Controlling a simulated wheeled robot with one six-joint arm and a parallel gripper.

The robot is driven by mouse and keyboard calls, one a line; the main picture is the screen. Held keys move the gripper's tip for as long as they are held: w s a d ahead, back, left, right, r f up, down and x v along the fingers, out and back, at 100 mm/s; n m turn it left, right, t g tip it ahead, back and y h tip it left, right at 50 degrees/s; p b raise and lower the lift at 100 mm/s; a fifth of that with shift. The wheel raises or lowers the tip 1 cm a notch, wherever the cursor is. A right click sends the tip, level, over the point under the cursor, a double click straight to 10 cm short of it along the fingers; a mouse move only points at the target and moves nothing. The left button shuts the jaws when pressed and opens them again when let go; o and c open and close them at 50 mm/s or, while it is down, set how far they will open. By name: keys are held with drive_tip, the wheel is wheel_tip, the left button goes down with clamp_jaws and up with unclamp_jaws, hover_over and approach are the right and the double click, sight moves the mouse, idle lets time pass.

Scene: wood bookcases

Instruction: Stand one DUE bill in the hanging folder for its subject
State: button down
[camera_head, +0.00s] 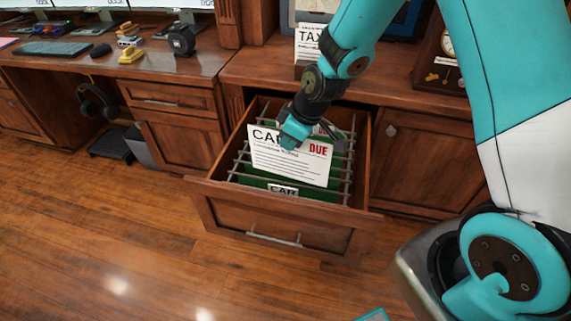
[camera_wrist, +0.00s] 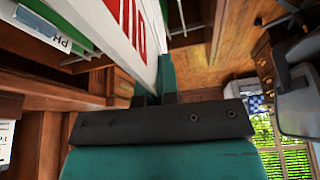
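A white bill (camera_head: 285,160) headed "CA…" with a red "DUE" stands upright over the open drawer, its heading partly covered by my gripper (camera_head: 293,136). My gripper is shut on its top edge. In the wrist view the bill (camera_wrist: 148,35) shows between the fingertips (camera_wrist: 154,98), with red letters on it. Green hanging folders (camera_head: 245,181) hang on rails in the drawer (camera_head: 270,233). The front folder's tab (camera_head: 283,189) reads "CAR". I cannot tell whether the bill's lower edge is inside a folder. Another tab (camera_wrist: 60,42) starting with "Ph" shows in the wrist view.
A sheet headed "TAX" (camera_head: 310,42) stands upright on the cabinet top behind the drawer. A desk (camera_head: 100,68) with keyboard (camera_head: 45,48) and monitors is at the left. The floor in front of the drawer is clear.

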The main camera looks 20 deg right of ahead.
sight(285, 173)
drive_tip(key=shift+n+y, duration=0.3)
drive_tip(key=shift+n, duration=0.4)
drive_tip(key=shift+w+a+f+b, duration=0.1)
drive_tip(key=shift+a+f+b, duration=0.1)
drive_tip(key=shift+f+b, duration=1.45)
drive_tip(key=shift+s+a+f+b, duration=0.15)
drive_tip(key=shift+f+b, duration=1)
drive_tip(key=shift+f, duration=0.95)
drive_tip(key=shift+w+a+f+b, duration=0.15)
drive_tip(key=shift+a+f+b, duration=0.05)
drive_tip(key=shift+f+b, duration=1.45)
drive_tip(key=shift+f, duration=0.2)
drive_tip(key=c, duration=1.3)
unclamp_jaws()
drive_tip(key=shift+p, duration=0.3)
drive_tip(key=p+v, duration=0.1)
drive_tip(key=v, duration=0.4)
drive_tip(key=p+v, duration=0.1)
drive_tip(key=v, duration=1.1)
drive_tip(key=shift+w+r+p, duration=0.2)
drive_tip(key=shift+r+p, duration=0.15)
drive_tip(key=shift+p, duration=0.05)
drive_tip(key=shift+a, duration=0.1)
